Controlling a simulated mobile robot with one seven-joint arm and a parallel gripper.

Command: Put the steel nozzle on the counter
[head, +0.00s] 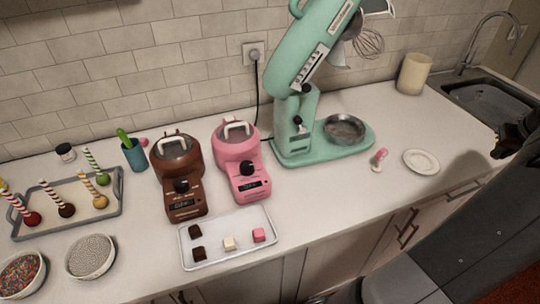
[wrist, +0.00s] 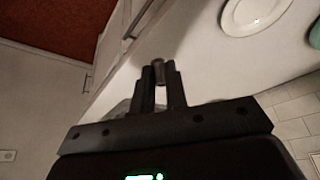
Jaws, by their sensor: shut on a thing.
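My gripper (wrist: 160,82) is shut on a small grey metallic piece, which looks like the steel nozzle (wrist: 158,64); its top shows between the fingertips in the wrist view. The fingers hide the rest of it. In the wrist view the gripper appears over the front edge of the white counter (wrist: 205,65), with the cabinet fronts to the left. I cannot tell its height above the counter. In the head view part of my gripper (head: 512,140) shows at the right edge, near the sink, and the nozzle cannot be made out. The counter (head: 330,200) is white.
A white plate (head: 421,161) and a small pink-and-white item (head: 379,158) lie on the right part of the counter. A mint mixer (head: 300,110), pink melter (head: 240,165), brown melter (head: 180,180) and sweets tray (head: 205,258) stand further left. The sink (head: 490,98) is at right.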

